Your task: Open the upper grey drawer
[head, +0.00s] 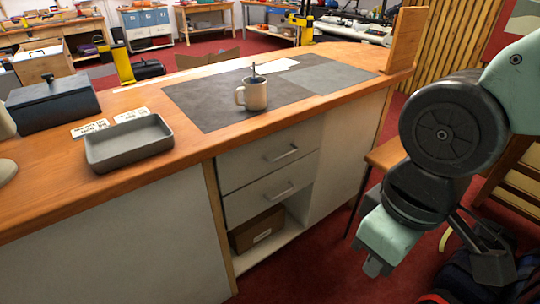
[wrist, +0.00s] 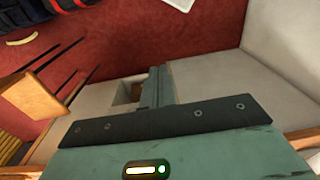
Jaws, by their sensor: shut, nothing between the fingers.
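The upper grey drawer (head: 240,164) is in the front of the wooden-topped bench, just under the top. It looks shut, with its front in line with the bench. Its bar handle (head: 282,154) lies across the front. My gripper (head: 372,267) hangs to the right of the drawers and lower than the upper handle, pointing down and clear of it. It is shut and empty. The fingers also show in the wrist view (wrist: 158,86), and neither drawer handle can be made out there.
A lower grey drawer (head: 245,206) sits below, above an open shelf with a brown box (head: 256,229). On the bench top (head: 190,163) are a grey tray (head: 128,147), a mug (head: 254,96) and a dark box (head: 52,105). A wooden stool (head: 386,153) stands near my arm.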

